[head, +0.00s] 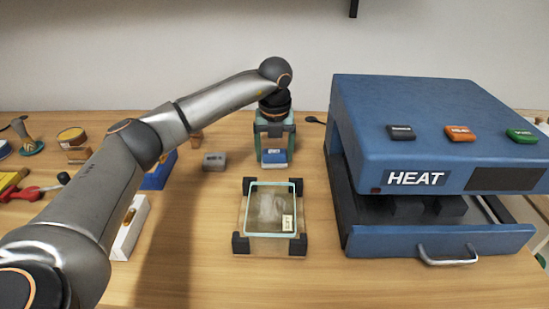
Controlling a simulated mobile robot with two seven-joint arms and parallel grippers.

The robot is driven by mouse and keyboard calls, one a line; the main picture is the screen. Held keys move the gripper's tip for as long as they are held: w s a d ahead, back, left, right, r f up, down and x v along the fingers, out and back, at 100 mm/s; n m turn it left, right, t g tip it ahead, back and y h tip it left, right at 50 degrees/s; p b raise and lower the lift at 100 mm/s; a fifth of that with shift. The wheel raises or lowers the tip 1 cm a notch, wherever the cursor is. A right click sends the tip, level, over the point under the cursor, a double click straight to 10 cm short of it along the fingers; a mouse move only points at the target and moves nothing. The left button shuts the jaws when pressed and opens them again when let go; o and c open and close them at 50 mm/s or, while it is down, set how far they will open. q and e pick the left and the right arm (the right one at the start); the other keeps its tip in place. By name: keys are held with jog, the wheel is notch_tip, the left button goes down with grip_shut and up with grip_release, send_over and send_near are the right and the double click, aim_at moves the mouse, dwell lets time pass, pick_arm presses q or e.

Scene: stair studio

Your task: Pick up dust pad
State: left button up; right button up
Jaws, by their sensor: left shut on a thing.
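My left gripper (274,146) is at the back middle of the wooden table, pointing down. It is shut on a small block with a blue top and a pale lower edge (273,158), which looks like the dust pad. The fingers stand on either side of it. I cannot tell whether the pad touches the table or is just above it. My right gripper is not in view.
A glass-topped box with black corners (243,219) stands in front of the gripper. A blue heat press (400,110) with an open drawer fills the right. A grey block (214,161) lies to the left. Brushes and red-handled tools (28,192) lie far left.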

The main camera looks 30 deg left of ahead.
aim_at(274, 150)
pick_arm(q)
jog(key=c, duration=0.6)
jog(key=shift+r, duration=0.15)
jog(key=shift+r, duration=0.3)
notch_tip(274, 150, up, 2)
jog(key=shift+r, duration=0.1)
jog(key=shift+s+d+r+p, duration=0.25)
jog(key=shift+s+d+r, duration=0.4)
jog(key=shift+s+r, duration=1.3)
jog(key=shift+s+d+r+p, duration=0.3)
jog(key=shift+s+d+r, duration=0.4)
jog(key=shift+s+r, duration=1.25)
jog(key=shift+s+d+r+p, duration=0.25)
jog(key=shift+s+d+r, duration=0.65)
jog(key=shift+s, duration=1.9)
jog(key=shift+a+r, duration=0.2)
jog(key=shift+a, duration=0.05)
